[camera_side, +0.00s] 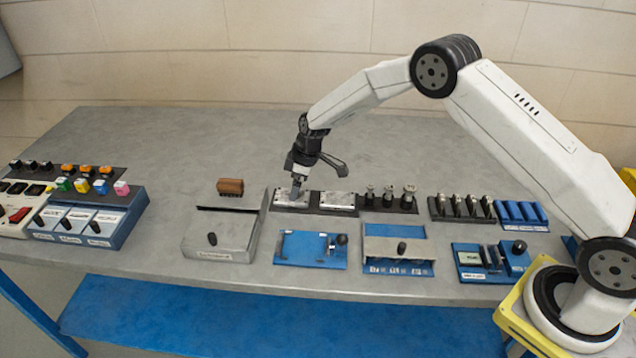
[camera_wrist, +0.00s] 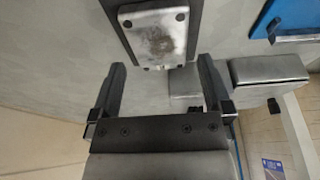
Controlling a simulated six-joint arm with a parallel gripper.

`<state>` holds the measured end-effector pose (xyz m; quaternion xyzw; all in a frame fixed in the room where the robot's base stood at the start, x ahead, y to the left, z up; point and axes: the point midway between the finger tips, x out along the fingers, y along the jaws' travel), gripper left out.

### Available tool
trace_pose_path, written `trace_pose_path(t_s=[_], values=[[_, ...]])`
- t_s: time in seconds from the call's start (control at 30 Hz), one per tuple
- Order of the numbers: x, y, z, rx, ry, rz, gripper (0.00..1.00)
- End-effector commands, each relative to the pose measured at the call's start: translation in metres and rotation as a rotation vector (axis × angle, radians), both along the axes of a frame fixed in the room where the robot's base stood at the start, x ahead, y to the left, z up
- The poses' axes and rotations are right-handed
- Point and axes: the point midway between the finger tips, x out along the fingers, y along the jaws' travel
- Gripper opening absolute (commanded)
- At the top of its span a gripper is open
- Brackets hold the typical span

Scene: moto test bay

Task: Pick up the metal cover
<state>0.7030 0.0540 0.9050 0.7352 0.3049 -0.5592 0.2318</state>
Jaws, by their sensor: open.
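A silvery metal cover (camera_side: 283,201) lies at the left end of a dark holder, and a second similar metal plate (camera_side: 337,200) lies to its right. In the wrist view a metal cover (camera_wrist: 155,35) with small dark round marks and a darker worn patch lies in a dark frame. My gripper (camera_side: 297,190) points down at the left cover and hides part of it. In the wrist view my gripper (camera_wrist: 161,64) is open, its two fingers apart with the near end of the cover ahead between them. Contact with the cover cannot be told.
A grey box (camera_side: 218,235) with a black knob and a brown block (camera_side: 230,187) stand to the left. A blue plate (camera_side: 310,248) lies in front. Upright dark parts (camera_side: 389,197) stand to the right. The table behind the holder is clear.

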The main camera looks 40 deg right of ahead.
Motion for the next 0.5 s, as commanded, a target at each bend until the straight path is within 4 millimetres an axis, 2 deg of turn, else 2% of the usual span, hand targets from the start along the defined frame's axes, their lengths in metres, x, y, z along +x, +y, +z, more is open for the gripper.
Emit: trace_pose_path(t_s=[0.23,0.5], values=[[0.004,0.004,-0.025,-0.001,0.001,0.000,1.00],[0.006,0.005,-0.033,0.000,0.000,-0.001,1.00]])
